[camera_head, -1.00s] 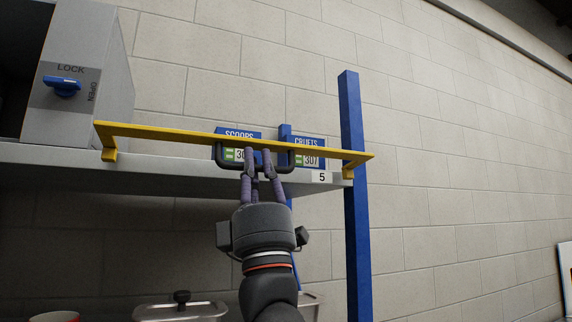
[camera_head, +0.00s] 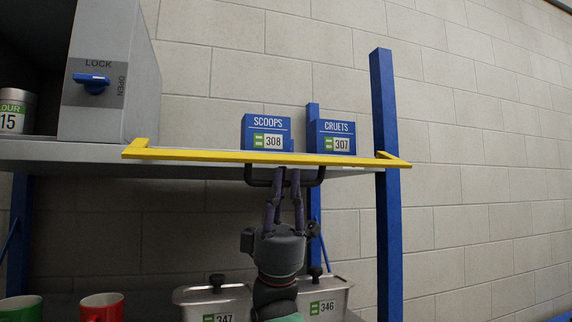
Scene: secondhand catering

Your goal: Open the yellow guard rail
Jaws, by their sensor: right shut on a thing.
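The yellow guard rail (camera_head: 265,156) runs along the front edge of the upper grey shelf, with short yellow end arms reaching back at both ends. A dark handle (camera_head: 256,182) hangs below the middle of the rail. My right gripper (camera_head: 285,178) comes up from below with its fingers shut on this handle. The fingertips are partly hidden by the handle and rail. My left gripper is not in view.
Blue boxes marked SCOOPS (camera_head: 266,130) and CRUETS (camera_head: 332,135) stand behind the rail. A grey cabinet (camera_head: 125,80) with a blue knob (camera_head: 92,84) stands left. A blue post (camera_head: 388,220) rises at right. Lidded steel containers (camera_head: 325,298) and mugs (camera_head: 102,306) are below.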

